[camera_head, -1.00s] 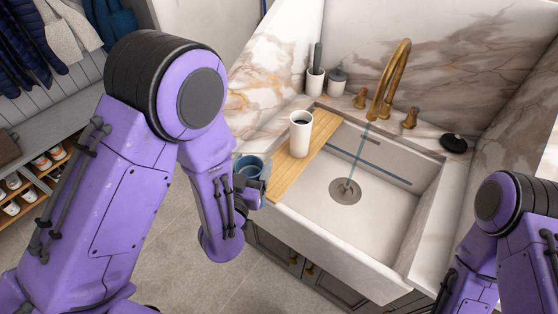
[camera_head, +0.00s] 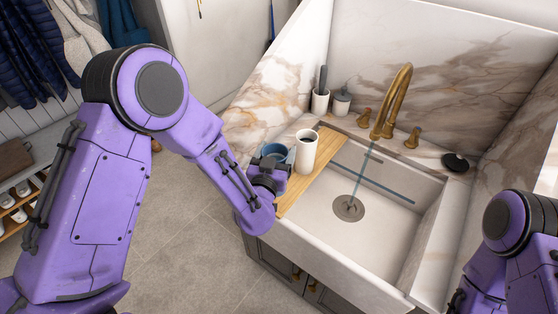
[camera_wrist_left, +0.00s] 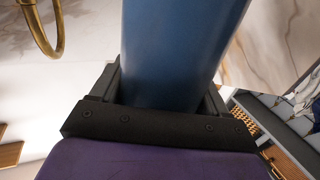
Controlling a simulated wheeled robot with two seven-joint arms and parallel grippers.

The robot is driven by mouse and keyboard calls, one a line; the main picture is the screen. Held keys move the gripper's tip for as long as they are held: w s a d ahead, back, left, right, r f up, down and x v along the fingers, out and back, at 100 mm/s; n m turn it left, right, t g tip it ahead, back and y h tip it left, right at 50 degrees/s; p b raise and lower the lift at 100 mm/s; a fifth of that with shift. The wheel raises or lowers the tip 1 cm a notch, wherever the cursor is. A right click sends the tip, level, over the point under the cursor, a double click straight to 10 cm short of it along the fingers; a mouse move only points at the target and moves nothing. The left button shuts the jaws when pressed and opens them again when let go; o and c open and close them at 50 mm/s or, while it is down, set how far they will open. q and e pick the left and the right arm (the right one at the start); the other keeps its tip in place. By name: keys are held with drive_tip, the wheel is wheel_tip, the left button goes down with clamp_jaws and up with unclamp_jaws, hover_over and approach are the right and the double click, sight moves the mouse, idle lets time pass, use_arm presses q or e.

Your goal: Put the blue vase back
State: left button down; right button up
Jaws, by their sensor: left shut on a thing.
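The blue vase (camera_head: 272,151) is in my left gripper (camera_head: 270,166), at the left end of the sink counter. In the head view only its open top shows above the gripper; its lower part is hidden. In the left wrist view the blue vase (camera_wrist_left: 178,50) stands between the two dark fingers of my left gripper (camera_wrist_left: 160,90), which are shut on it. I cannot tell whether its base touches the counter. My right gripper is out of view; only part of my right arm shows at the lower right.
A white cup (camera_head: 305,153) with dark contents stands close right of the vase, by the wooden board (camera_head: 318,165) across the sink (camera_head: 375,190). A brass faucet (camera_head: 393,100), a brush holder (camera_head: 320,102), a soap dispenser (camera_head: 341,101) and a black round object (camera_head: 455,162) are behind.

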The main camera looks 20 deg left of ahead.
sight(279, 159)
use_arm(q)
drive_tip(key=w+f, duration=0.3)
drive_tip(key=shift+w+a+f, duration=0.15)
drive_tip(key=shift+f, duration=0.05)
wheel_tip(279, 159, down, 2)
drive_tip(key=shift+f+p, duration=0.25)
drive_tip(key=shift+p, duration=0.1)
drive_tip(key=shift+f, duration=0.4)
